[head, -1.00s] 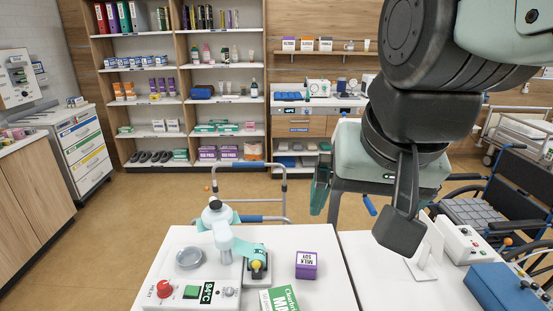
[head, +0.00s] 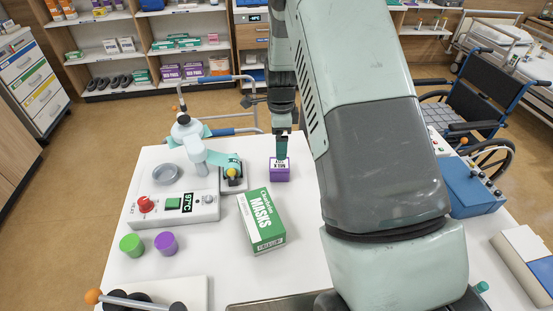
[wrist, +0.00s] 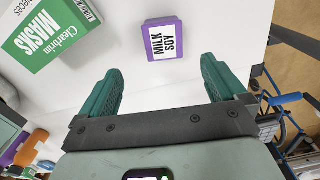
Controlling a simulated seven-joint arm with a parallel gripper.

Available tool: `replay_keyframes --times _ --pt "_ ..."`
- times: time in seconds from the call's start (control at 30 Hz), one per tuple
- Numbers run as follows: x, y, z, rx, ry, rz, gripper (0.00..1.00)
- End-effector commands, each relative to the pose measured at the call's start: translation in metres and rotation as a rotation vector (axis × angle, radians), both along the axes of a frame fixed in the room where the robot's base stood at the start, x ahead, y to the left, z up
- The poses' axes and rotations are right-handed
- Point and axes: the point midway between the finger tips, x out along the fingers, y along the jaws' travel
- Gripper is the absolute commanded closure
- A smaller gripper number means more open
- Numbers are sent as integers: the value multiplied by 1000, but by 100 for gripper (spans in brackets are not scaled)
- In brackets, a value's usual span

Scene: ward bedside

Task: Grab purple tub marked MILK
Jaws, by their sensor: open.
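The purple tub (head: 279,174) with a white label reading MILK SOY stands on the white table, right of the green button device and behind the masks box. It also shows in the wrist view (wrist: 164,40), ahead of my fingertips and roughly between their lines. My gripper (head: 281,145) hangs over the tub in the head view, and its fingers overlap the top of the tub there. In the wrist view my gripper (wrist: 160,75) has its two green fingers spread wide, with nothing between them. The tub is apart from both fingers.
A green and white masks box (head: 261,220) stands close in front of the tub. A green lid (head: 131,244) and a purple lid (head: 166,243) lie at front left. A blue box (head: 473,187) stands at right.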

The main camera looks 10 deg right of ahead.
Motion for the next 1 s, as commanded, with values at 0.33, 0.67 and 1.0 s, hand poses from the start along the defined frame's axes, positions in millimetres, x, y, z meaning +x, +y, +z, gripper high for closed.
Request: replay_keyframes --times 0.33,0.67,1.0 --pt "2 -1 -56 -3 20 -62 2" --pt "4 -1 -88 -2 18 -59 2" --pt "8 -1 -129 -3 16 -59 2"
